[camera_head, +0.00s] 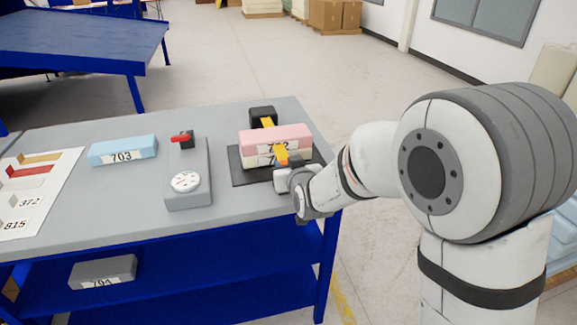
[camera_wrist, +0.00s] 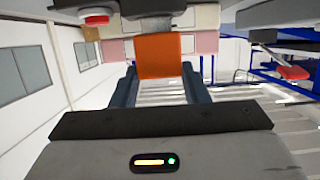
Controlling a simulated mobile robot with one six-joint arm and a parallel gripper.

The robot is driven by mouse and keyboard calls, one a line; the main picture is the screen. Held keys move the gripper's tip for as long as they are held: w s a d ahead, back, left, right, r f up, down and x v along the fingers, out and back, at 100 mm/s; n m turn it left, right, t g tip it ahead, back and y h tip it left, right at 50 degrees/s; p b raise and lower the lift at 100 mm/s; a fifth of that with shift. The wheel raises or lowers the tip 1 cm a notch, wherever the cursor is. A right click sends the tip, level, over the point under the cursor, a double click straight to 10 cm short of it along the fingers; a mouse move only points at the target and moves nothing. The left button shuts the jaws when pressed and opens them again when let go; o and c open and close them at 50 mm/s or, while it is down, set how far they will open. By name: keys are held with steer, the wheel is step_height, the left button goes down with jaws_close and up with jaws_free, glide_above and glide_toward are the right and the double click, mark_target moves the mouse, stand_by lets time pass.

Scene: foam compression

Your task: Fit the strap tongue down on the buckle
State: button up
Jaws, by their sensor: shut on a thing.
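A yellow-orange strap (camera_head: 281,149) runs over a pink foam block (camera_head: 262,135), which lies on a pale block with a partly hidden number. A black housing (camera_head: 262,114) stands behind the blocks, with the strap reaching it. My gripper (camera_head: 282,168) is at the near right side of the stack. In the wrist view, the orange strap tongue (camera_wrist: 160,57) sits between the fingers of my gripper (camera_wrist: 159,78), which are shut on it. A dark grey part (camera_wrist: 146,8) lies just beyond the tongue; I cannot tell whether it is the buckle. My gripper hides that side in the head view.
The stack stands on a dark plate (camera_head: 244,177) at the right end of the grey table (camera_head: 110,222). A grey block (camera_head: 102,271) lies below.

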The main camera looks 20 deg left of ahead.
steer(key=shift+f+b, duration=0.75)
steer(key=shift+b, duration=0.05)
steer(key=o, duration=1.1)
steer(key=s+d+r, duration=0.1)
steer(key=s, duration=0.1)
steer(key=s+d+r, duration=0.1)
steer(key=r, duration=0.1)
steer(key=s+d+r+p, duration=0.1)
steer(key=s+r, duration=0.1)
steer(key=shift+s+d, duration=0.25)
steer(key=shift+s, duration=0.1)
stand_by(0.5)
